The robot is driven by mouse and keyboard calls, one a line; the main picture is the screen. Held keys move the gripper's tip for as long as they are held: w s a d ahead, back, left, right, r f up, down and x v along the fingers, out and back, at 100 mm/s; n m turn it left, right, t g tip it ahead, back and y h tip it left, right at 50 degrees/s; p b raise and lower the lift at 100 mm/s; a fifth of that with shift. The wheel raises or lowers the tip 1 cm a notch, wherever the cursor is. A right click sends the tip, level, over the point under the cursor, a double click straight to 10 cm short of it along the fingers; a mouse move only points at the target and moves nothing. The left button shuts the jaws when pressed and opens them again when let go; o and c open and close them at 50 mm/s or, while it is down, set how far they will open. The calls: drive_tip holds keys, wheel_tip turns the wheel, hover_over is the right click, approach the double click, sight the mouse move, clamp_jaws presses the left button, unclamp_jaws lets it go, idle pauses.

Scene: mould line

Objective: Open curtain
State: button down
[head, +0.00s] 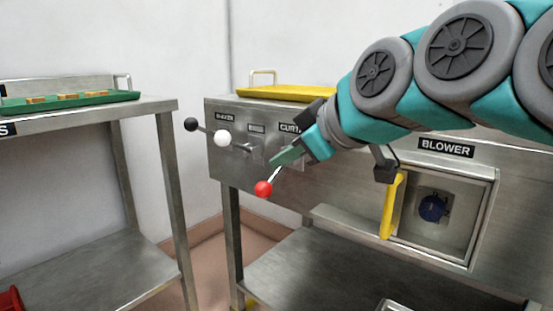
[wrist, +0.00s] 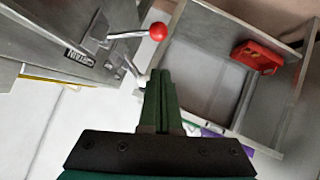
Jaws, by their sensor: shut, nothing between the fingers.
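The curtain lever, with a red ball knob (head: 263,188), slants down and out from the steel cabinet front below the partly hidden CURTAIN label (head: 290,127). The red knob also shows in the wrist view (wrist: 158,31), beyond my fingertips, its metal shaft running left to the panel. My gripper (head: 285,158) is shut and empty, its green fingers in front of the panel by the lever shaft. In the wrist view the closed fingers (wrist: 160,75) point toward the knob, with a visible gap. In the head view the fingers overlap the lever; contact cannot be told there.
A white-knobbed lever (head: 222,138) and a black-knobbed lever (head: 191,124) stick out left of the curtain lever. A blower recess with a yellow handle (head: 392,206) is at the right. A yellow tray (head: 285,93) lies on top. A steel table (head: 150,107) stands left, across a gap.

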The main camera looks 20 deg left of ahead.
drive_tip(key=s+v, duration=0.1)
drive_tip(key=v, duration=0.7)
drive_tip(key=shift+s+f+p, duration=0.25)
drive_tip(key=shift+s+p, duration=0.05)
drive_tip(key=shift+s, duration=0.05)
